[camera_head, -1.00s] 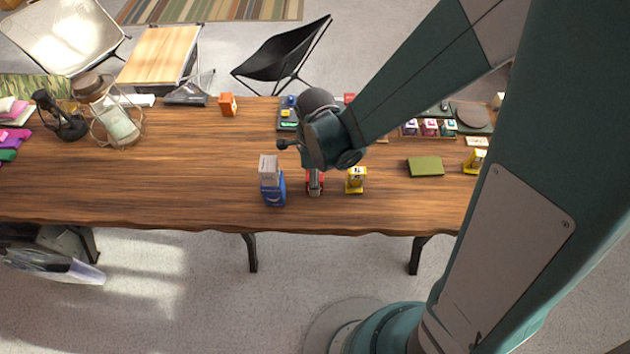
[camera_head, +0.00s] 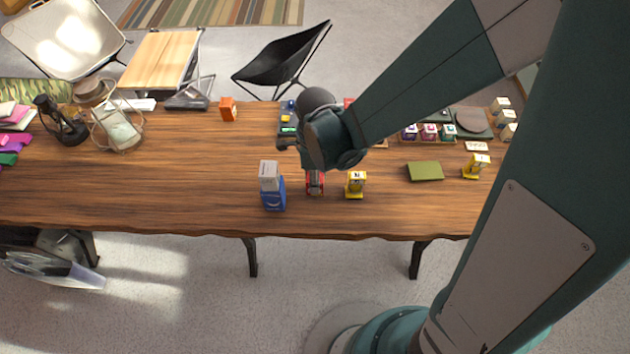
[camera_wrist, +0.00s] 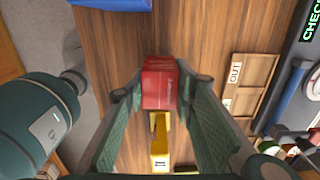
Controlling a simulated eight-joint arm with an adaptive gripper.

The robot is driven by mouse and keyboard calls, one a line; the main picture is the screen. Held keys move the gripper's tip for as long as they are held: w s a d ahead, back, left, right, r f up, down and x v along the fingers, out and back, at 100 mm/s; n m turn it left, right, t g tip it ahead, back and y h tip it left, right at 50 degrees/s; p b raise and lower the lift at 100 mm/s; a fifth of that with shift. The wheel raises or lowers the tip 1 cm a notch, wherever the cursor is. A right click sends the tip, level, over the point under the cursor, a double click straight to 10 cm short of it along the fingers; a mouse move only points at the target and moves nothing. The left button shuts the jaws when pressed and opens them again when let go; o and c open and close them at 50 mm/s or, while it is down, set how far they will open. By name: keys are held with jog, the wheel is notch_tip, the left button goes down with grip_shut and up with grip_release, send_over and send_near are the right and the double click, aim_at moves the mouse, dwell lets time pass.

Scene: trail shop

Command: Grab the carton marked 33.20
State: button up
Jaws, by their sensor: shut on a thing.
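A red carton (camera_wrist: 159,83) stands between the two green fingers of my gripper (camera_wrist: 160,92) in the wrist view. The fingers are shut on its sides. In the head view the red carton (camera_head: 315,184) shows just below my wrist, near the table's front edge; my fingers are mostly hidden there. The print on it is too small to read, so I cannot tell whether it says 33.20. A yellow thing with a white label (camera_head: 355,185) is close on its right and also shows in the wrist view (camera_wrist: 160,150).
A blue box with a pale box above it (camera_head: 272,190) stands close on the left. An open tray marked OUT (camera_wrist: 250,85) lies to the right in the wrist view. An orange box (camera_head: 228,109) and a lantern (camera_head: 117,127) are further left. The table's left middle is clear.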

notch_tip(320, 180, up, 8)
jog(key=shift+r+p, duration=0.1)
jog(key=shift+p, duration=0.65)
